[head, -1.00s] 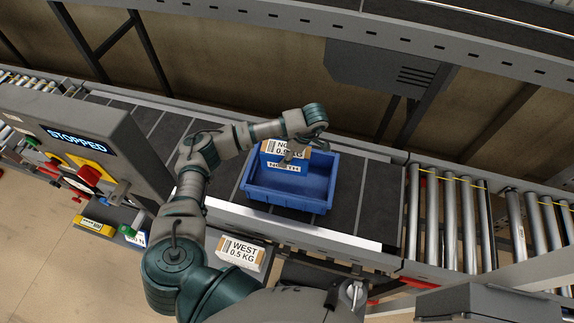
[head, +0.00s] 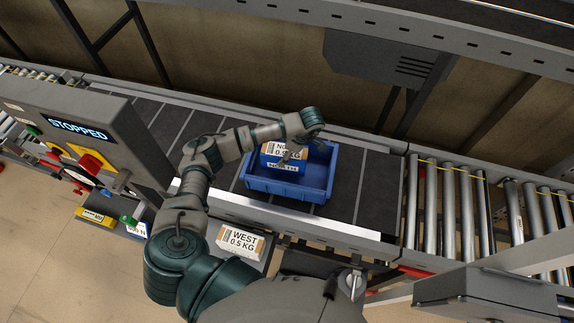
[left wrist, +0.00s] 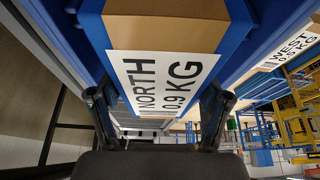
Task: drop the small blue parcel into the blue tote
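The small blue parcel (head: 270,161) has a brown band and a white label reading about 0.9 KG. In the head view it is within the outline of the blue tote (head: 291,190), toward its far left part. Whether it touches the tote floor cannot be told. My left gripper (head: 291,153) reaches over the tote from the left. In the left wrist view the parcel (left wrist: 165,33) shows its NORTH 0.9 KG label close up, with the fingers of my left gripper (left wrist: 158,100) on its two sides. My right gripper is not in view.
The tote stands on a dark belt (head: 347,196) with a pale front edge. Metal rollers (head: 455,215) lie to the right. A panel reading STOPPED (head: 80,129) is at the left. A WEST 0.5 KG parcel (head: 237,241) lies in front of the belt.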

